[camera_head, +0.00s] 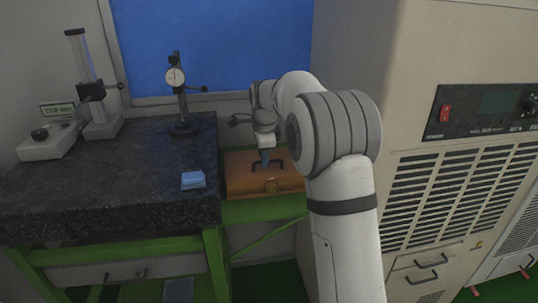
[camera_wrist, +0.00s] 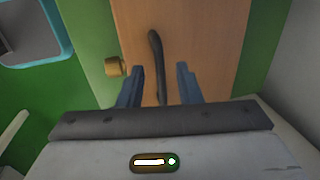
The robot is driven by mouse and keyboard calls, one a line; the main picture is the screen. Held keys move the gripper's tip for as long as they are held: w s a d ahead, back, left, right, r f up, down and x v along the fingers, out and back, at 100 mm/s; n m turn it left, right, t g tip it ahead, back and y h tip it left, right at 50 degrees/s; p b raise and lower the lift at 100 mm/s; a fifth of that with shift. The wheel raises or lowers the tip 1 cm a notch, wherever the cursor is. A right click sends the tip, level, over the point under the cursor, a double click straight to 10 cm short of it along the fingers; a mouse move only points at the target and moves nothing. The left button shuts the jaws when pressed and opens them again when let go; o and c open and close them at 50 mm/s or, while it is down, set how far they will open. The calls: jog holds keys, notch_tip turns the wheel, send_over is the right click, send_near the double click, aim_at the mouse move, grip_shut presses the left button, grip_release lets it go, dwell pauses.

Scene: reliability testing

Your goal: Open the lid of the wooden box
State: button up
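The wooden box (camera_head: 240,184) sits on a green-framed stand to the right of the dark stone table, and its lid is shut. A dark arched handle (camera_head: 256,164) is on the lid, with a round brass latch (camera_head: 271,186) on the front. My gripper (camera_head: 265,158) is over the lid at the handle. In the wrist view, the blue fingers of my gripper (camera_wrist: 160,67) are open. The handle (camera_wrist: 156,45) runs between them with gaps on both sides. The wooden surface (camera_wrist: 205,40) fills the middle, and the brass latch (camera_wrist: 115,66) is left of the fingers.
The stone table (camera_head: 110,180) holds a blue block (camera_head: 193,180), a dial gauge stand (camera_head: 182,100) and a height gauge (camera_head: 90,90). A tall beige cabinet (camera_head: 400,80) stands close on the right. A wall with a blue panel (camera_head: 210,45) is behind.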

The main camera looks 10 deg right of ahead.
jog(key=shift+f, duration=0.1)
jog(key=shift+c, duration=0.5)
grip_shut()
